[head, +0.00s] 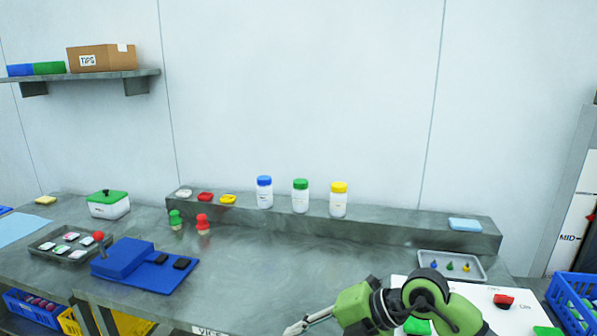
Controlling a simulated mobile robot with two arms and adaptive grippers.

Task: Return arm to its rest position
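My green and black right arm (433,301) reaches in from the lower right, bent low over the front of the grey workbench (270,275). Its gripper (297,328) points left, near the bottom edge of the picture. The fingers are small and partly cut off, so I cannot tell whether they are open or shut. I see no object in them. My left arm and gripper are not in view.
Bottles with blue (264,193), green (300,196) and yellow (339,200) caps stand on the rear ledge. A blue device (124,257) and a grey tray (45,246) are at left. A small tray (476,270) and white board (518,312) are at right. The bench middle is clear.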

